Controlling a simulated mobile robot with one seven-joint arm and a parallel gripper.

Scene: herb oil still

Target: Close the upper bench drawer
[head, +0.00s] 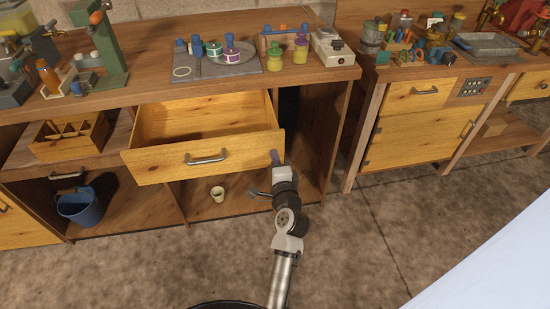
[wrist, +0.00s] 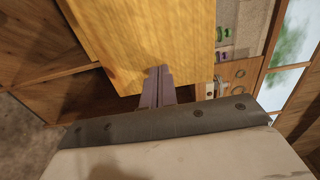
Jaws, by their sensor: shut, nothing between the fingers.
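The upper bench drawer (head: 165,170) is pulled well out of the wooden bench and looks empty inside. Its pale yellow wooden front carries a grey metal handle (head: 206,159). My gripper (head: 274,156) is shut and empty, with its tips at the right end of the drawer front. In the wrist view the purple-grey fingers (wrist: 160,72) lie together against the lower edge of the yellow wooden panel (wrist: 140,35). They overlap that panel in the picture; whether they touch it I cannot tell.
The bench top (head: 150,94) above holds a grey tray (head: 215,67) with jars, and a white scale (head: 330,47). A wooden organizer (head: 70,137) stands left of the drawer. The floor in front is clear.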

